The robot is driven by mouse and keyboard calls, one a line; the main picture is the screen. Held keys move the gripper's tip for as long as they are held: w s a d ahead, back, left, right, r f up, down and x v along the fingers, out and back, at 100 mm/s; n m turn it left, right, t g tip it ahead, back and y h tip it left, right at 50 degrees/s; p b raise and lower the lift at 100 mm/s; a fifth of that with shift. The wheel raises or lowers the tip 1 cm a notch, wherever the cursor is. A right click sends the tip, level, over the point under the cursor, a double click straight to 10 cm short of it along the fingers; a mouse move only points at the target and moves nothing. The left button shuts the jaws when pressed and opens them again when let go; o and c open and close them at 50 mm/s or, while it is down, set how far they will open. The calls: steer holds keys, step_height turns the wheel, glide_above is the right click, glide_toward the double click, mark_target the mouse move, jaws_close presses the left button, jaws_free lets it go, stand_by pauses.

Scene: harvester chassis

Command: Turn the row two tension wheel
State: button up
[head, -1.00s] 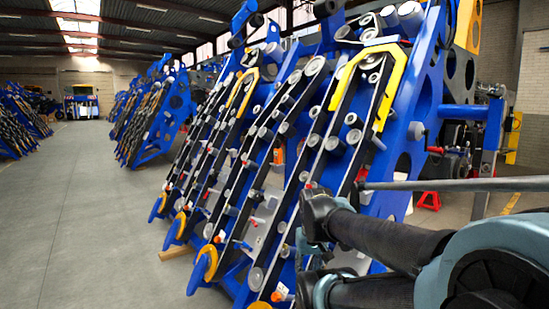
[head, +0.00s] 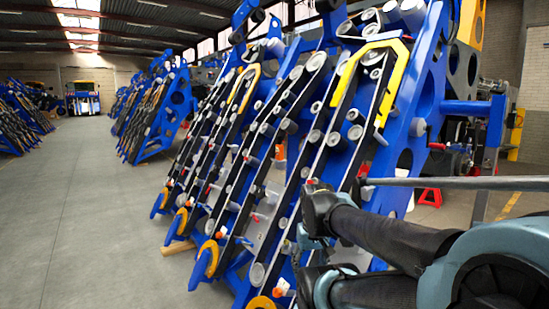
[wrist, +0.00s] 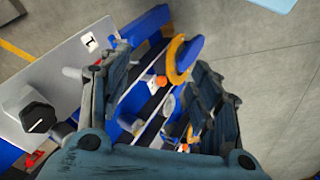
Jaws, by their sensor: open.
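The blue harvester chassis (head: 411,92) leans in the head view, with several slanted belt rows carrying rollers and small coloured handles. Orange-yellow ring wheels sit at the rows' low ends, one at the front (head: 208,252) and another at the bottom (head: 262,302). Which one belongs to row two I cannot tell. In the wrist view an orange ring wheel with a blue disc (wrist: 180,62) shows beyond and between the fingers. My gripper (wrist: 163,85) is open, its dark jaws spread apart with no object held. The jaws are not clear in the head view.
In the wrist view a grey plate (wrist: 60,75) and a black hexagonal knob (wrist: 38,117) lie left of the jaws. Clear concrete floor (head: 90,220) lies left of the chassis. Other similar machines (head: 155,110) stand behind. A red stand (head: 430,196) is at right.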

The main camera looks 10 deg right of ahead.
steer(key=w+r+n, duration=0.5)
steer(key=w+r, duration=0.8)
steer(key=w+a+r+n+h, duration=0.1)
steer(key=w+a+r+n, duration=0.2)
steer(key=w, duration=0.7)
steer(key=w+r+n+h, duration=0.1)
steer(key=w+r+n, duration=0.3)
steer(key=w, duration=0.5)
steer(key=n+h, duration=0.2)
steer(key=n, duration=0.9)
glide_above(259, 192)
steer(key=s+a, duration=0.4)
steer(key=a, duration=0.1)
step_height(259, 192, down, 8)
steer(key=shift+t, duration=0.3)
steer(key=x, duration=1.6)
steer(key=shift+w+f, duration=0.2)
steer(key=shift+f, duration=0.2)
steer(key=c, duration=1.1)
